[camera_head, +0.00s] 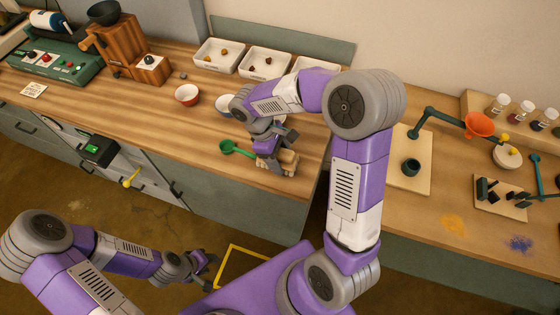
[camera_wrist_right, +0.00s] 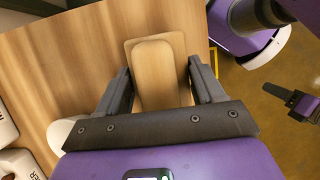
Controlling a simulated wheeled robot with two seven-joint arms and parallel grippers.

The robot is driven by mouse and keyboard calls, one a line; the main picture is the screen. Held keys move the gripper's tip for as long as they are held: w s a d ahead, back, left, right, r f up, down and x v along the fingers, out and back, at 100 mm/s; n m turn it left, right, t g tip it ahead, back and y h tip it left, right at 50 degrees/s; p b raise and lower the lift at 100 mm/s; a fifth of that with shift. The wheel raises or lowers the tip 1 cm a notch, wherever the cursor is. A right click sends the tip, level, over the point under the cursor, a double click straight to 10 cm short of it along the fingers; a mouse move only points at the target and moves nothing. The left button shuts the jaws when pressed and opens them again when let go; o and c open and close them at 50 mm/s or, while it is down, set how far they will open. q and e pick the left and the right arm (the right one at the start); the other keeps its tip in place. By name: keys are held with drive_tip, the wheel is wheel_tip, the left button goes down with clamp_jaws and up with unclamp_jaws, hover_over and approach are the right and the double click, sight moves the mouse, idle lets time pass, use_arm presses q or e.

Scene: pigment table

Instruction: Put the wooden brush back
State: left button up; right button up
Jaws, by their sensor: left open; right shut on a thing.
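The wooden brush (camera_head: 290,160) is a pale wood block at the front edge of the wooden counter, partly hidden by my right gripper (camera_head: 273,155). In the right wrist view, the brush (camera_wrist_right: 158,72) lies between the two dark fingers of my right gripper (camera_wrist_right: 160,85), which is shut on it. A slightly wider wooden edge shows behind the block; I cannot tell whether the brush touches the counter. My left gripper (camera_head: 205,270) is open and empty, low in front of the counter, over the floor.
A green scoop (camera_head: 235,148) lies just left of the brush. A red-rimmed bowl (camera_head: 187,95) and white trays (camera_head: 217,55) stand farther back. A yellow-handled drawer (camera_head: 131,178) is at the counter's front. The right-hand table (camera_head: 420,225) holds a funnel stand (camera_head: 480,124).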

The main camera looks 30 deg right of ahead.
drive_tip(key=shift+w+f, duration=0.1)
drive_tip(key=shift+f, duration=1.2)
drive_tip(key=shift+f+b, duration=0.15)
drive_tip(key=shift+b, duration=0.15)
drive_tip(key=o, duration=1)
drive_tip(key=shift+r, duration=0.3)
drive_tip(key=p+v, duration=0.3)
drive_tip(key=v, duration=0.8)
drive_tip(key=shift+w+a+r, duration=0.1)
drive_tip(key=shift+w+r, duration=0.05)
drive_tip(key=shift+r, duration=0.2)
